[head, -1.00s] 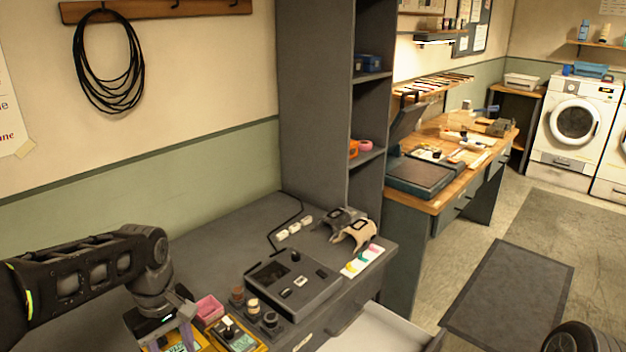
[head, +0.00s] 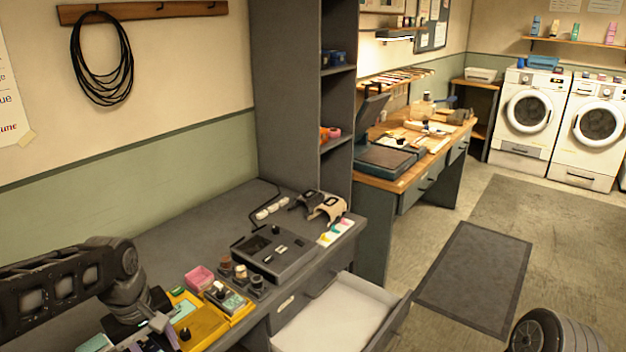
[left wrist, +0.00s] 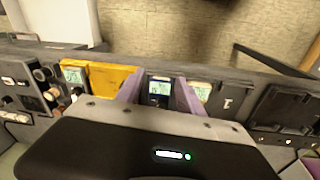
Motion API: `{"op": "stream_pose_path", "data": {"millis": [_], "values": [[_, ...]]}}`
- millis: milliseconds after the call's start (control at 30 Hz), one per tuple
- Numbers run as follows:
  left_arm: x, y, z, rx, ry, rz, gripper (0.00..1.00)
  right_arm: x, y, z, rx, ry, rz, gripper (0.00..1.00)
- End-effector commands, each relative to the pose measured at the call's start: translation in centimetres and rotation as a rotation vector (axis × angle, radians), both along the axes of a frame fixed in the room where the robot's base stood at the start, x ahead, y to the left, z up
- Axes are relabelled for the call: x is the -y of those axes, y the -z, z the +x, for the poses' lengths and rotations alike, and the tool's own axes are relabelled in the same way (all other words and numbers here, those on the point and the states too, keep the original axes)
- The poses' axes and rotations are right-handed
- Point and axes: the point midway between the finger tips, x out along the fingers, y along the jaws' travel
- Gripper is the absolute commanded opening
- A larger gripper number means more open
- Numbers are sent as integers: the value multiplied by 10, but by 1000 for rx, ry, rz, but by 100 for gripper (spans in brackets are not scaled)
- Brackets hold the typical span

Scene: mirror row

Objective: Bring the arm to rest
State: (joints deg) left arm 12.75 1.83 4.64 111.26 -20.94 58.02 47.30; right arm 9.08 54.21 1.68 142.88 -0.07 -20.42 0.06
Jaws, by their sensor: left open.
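My left arm comes in at the lower left of the head view, low over the front of the grey desk (head: 195,240). Its gripper (head: 150,335) is near the bottom edge, left of a yellow tray (head: 205,325). In the left wrist view the two purple fingers of the gripper (left wrist: 159,94) stand apart. A small dark device with a lit screen (left wrist: 160,88) shows in the gap between them. I cannot tell whether the fingers touch it. My right gripper is in neither view.
A drawer (head: 335,318) stands open at the desk front. A pink box (head: 199,278), small jars and a dark panel box (head: 273,255) crowd the desk near my arm. The desk's back left is clear. A dark mat (head: 475,275) lies on the floor.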

Motion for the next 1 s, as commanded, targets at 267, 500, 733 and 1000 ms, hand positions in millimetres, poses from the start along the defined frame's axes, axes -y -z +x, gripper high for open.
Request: {"op": "stream_pose_path", "data": {"millis": [267, 500, 733, 1000], "values": [[27, 23, 40, 186, 184, -28, 45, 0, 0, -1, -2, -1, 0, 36], [91, 107, 60, 332, 412, -79, 45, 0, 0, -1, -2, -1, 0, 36], [180, 249, -15, 342, 598, -132, 45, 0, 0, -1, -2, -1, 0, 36], [230, 327, -149, 123, 655, -238, 45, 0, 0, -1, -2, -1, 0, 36]]}}
